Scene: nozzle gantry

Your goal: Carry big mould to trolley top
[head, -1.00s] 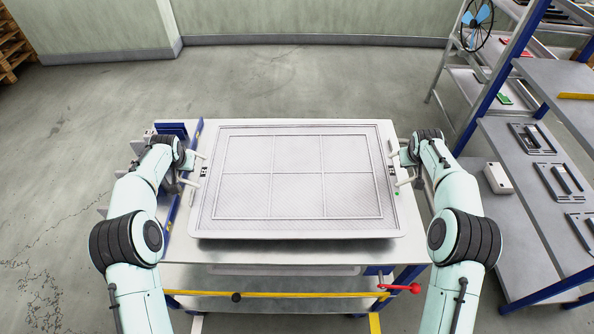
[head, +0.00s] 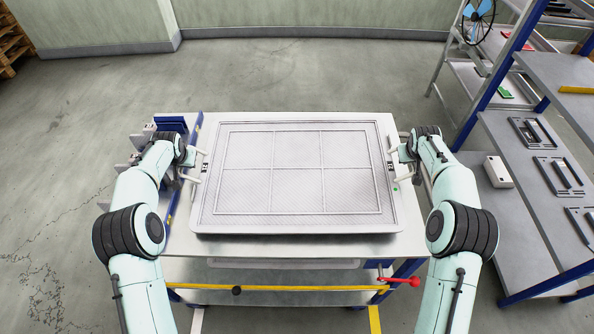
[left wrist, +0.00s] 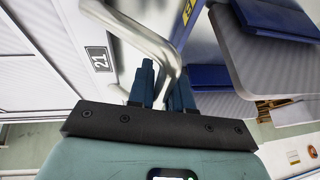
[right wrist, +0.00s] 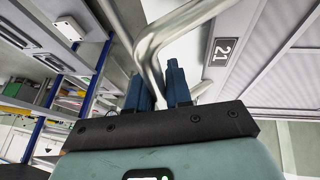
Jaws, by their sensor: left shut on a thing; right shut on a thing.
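The big mould (head: 297,222) is a wide white tray with a ribbed grid, lying level over the white table top (head: 300,246) in the head view. Its metal side handles show in the left wrist view (left wrist: 135,28) and the right wrist view (right wrist: 170,28), each near a label with 21. My left gripper (head: 188,172) is shut on the left handle, and my right gripper (head: 404,172) is shut on the right handle. The mould hides most of the table top; I cannot tell whether its underside touches it.
A yellow bar (head: 290,288) and a red-handled lever (head: 402,282) are at the table's front. Blue brackets (head: 172,124) stand at its left. Blue-framed shelving (head: 510,215) with a white box (head: 497,171) stands close on the right. Open floor (head: 300,75) lies behind.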

